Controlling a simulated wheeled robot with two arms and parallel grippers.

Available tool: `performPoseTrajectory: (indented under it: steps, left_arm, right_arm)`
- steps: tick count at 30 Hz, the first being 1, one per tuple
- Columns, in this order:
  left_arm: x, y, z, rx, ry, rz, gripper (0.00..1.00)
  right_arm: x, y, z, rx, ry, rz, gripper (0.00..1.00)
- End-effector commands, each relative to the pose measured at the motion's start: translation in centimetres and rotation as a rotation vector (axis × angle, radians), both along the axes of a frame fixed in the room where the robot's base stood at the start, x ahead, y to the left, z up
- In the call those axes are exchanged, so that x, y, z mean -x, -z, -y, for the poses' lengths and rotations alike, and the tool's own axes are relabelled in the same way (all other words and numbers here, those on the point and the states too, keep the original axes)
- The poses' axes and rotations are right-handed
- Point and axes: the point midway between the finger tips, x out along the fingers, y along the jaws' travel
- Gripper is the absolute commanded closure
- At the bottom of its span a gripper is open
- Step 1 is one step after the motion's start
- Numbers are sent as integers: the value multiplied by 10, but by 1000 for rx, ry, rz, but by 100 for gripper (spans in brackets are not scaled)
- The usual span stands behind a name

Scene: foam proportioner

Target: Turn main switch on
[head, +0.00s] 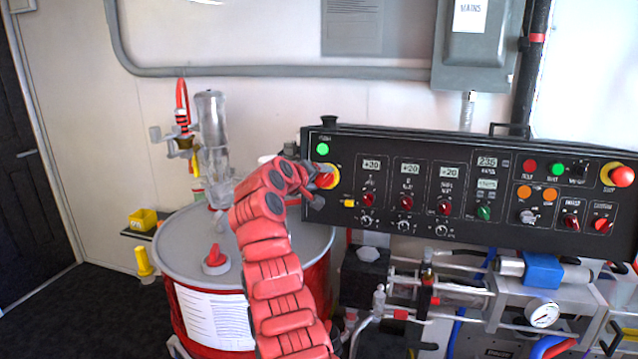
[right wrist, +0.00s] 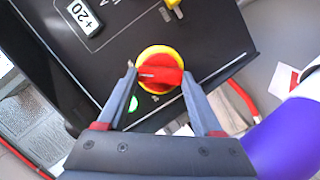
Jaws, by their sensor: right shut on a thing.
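The main switch (head: 333,183) is a red rotary knob on a round yellow plate at the left end of the black control panel (head: 385,232). In the right wrist view, the main switch (right wrist: 161,76) shows between the fingers, with a pale mark on its red handle. My right gripper (head: 322,178) is at the switch, its fingers shut on the knob from both sides; the gripper also shows in the right wrist view (right wrist: 159,82). In the head view the fingers hide part of the knob. A green light (head: 323,149) is bright just above the switch. My left gripper is out of view.
A red drum (head: 318,265) with a grey lid stands below and left of the panel. A clear cylinder (head: 213,135) stands above it. Right of the switch are displays, red knobs and another yellow-and-red button (head: 617,175). Pipes and valves lie under the panel.

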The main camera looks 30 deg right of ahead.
Motion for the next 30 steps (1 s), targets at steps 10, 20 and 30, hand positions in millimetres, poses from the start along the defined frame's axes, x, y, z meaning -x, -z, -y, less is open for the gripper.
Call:
performPoseTrajectory:
  steps: [10,20,30]
  left_arm:
    - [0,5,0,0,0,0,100]
    - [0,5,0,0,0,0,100]
    - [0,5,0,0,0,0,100]
  right_arm:
    - [1,2,1,-68,21,74,88]
    - [1,2,0,-76,22,82,88]
    - [0,1,0,-74,22,82,3]
